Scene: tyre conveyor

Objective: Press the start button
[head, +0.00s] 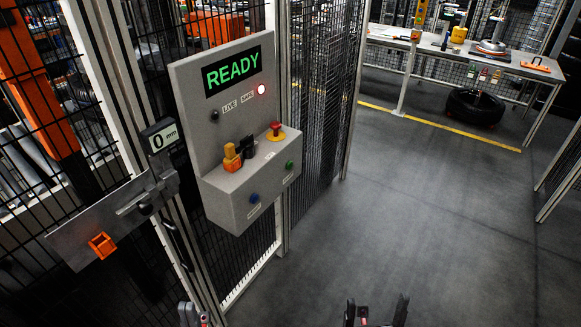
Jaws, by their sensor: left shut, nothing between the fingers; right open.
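A grey control box (233,122) is mounted on the cell fence, with a screen (233,71) reading READY in green. Its lower front face carries a green button (289,165) at the right and a blue button (254,198) at the left; their labels are too small to read. A red mushroom button (275,130) on a yellow base is on the top ledge. My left gripper (194,315) is at the bottom edge, shut and empty, below the box. My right gripper (376,313) is open and empty at the bottom edge, right of the box. Neither touches the box.
Black mesh fence stands behind. A workbench (460,58) and tyre (474,106) are far right; the floor between is clear.

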